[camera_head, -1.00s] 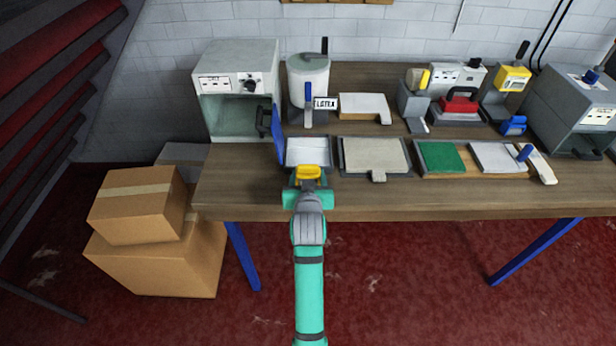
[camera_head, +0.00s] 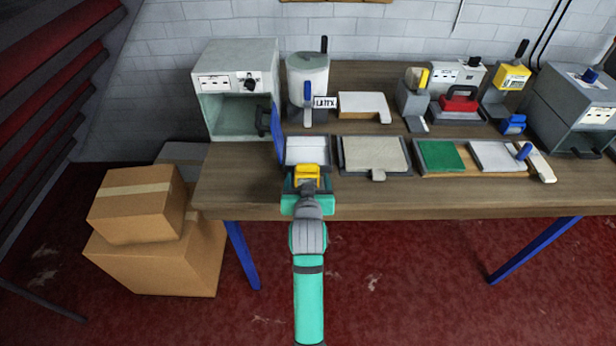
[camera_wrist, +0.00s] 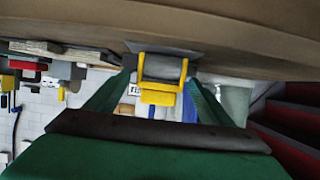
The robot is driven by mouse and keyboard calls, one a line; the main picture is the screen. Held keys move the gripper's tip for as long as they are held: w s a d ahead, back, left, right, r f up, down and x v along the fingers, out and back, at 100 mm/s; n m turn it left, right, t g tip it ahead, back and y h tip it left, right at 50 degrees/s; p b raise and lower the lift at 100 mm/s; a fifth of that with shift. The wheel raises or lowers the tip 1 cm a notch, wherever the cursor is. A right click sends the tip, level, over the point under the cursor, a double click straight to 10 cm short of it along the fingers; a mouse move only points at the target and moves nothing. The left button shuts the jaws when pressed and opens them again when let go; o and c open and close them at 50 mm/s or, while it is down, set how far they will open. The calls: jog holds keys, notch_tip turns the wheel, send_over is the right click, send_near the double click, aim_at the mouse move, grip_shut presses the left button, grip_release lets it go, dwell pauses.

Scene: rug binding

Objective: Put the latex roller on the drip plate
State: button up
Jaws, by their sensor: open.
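The latex roller, which I take to be the yellow-framed piece with a grey cylinder, shows at the table's front edge in the head view (camera_head: 306,176) and in the wrist view (camera_wrist: 161,97). My gripper (camera_head: 306,187) is right at it; in the wrist view its green fingers stand apart on either side of the roller. Whether either finger touches it is unclear. A shallow white tray (camera_head: 306,149) lies just behind the roller. A dark-rimmed beige plate with a front tab (camera_head: 378,176) lies to its right. I cannot tell which is the drip plate.
An open grey oven (camera_head: 238,60) stands at the back left, its blue door (camera_head: 278,135) beside the white tray. A pot labelled latex (camera_head: 307,75) stands behind. A green pad (camera_head: 440,156) lies right. Cardboard boxes (camera_head: 140,205) sit on the floor left.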

jog(key=v, duration=0.9)
jog(key=s+f, duration=1.2)
jog(key=s, duration=0.4)
jog(key=s+r+t, duration=0.1)
jog(key=s+r, duration=0.1)
jog(key=s, duration=2.1)
jog(key=shift+t, duration=0.4)
